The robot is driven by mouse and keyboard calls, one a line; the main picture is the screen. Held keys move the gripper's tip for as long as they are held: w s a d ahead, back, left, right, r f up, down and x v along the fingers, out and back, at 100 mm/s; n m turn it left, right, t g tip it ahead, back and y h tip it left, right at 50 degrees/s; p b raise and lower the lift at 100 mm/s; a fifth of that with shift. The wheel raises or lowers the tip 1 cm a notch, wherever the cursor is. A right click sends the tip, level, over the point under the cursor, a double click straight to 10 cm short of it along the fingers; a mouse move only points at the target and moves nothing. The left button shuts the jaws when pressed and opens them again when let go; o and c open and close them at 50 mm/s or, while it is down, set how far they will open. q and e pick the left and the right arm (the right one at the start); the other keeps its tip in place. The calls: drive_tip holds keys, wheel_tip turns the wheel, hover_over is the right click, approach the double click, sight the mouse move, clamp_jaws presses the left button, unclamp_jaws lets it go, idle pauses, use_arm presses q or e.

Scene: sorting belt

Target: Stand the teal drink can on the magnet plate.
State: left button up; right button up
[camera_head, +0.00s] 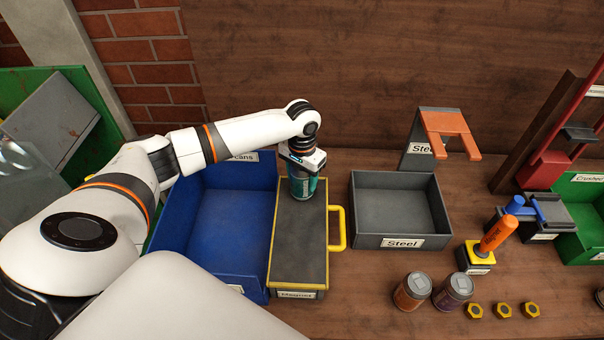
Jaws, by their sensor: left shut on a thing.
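The teal drink can (302,188) is upright at the far part of the magnet plate (297,249). The plate is a dark slab with a yellow edge and a yellow handle (338,228) on its right side. My left gripper (302,165) points down from above and is shut on the can's top. I cannot tell whether the can's base touches the plate. My right gripper is not in view.
A blue bin (228,222) stands just left of the plate, and a grey steel tray (402,205) to its right. An orange can (412,291) and a purple can (453,291) stand at the front. Yellow nuts (503,310) lie beside them.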

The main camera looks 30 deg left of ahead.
use_arm(q)
drive_tip(key=shift+f, duration=0.15)
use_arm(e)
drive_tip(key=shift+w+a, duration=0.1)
use_arm(q)
drive_tip(key=o, duration=0.7)
drive_tip(key=shift+o, duration=1.2)
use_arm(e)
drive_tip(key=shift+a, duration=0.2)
use_arm(q)
wheel_tip(320, 180, up, 12)
drive_tip(key=b, duration=0.2)
drive_tip(key=shift+r+b, duration=0.2)
drive_tip(key=shift+b, duration=0.1)
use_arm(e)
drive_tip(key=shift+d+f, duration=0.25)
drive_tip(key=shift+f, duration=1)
use_arm(q)
drive_tip(key=shift+d+f, duration=0.1)
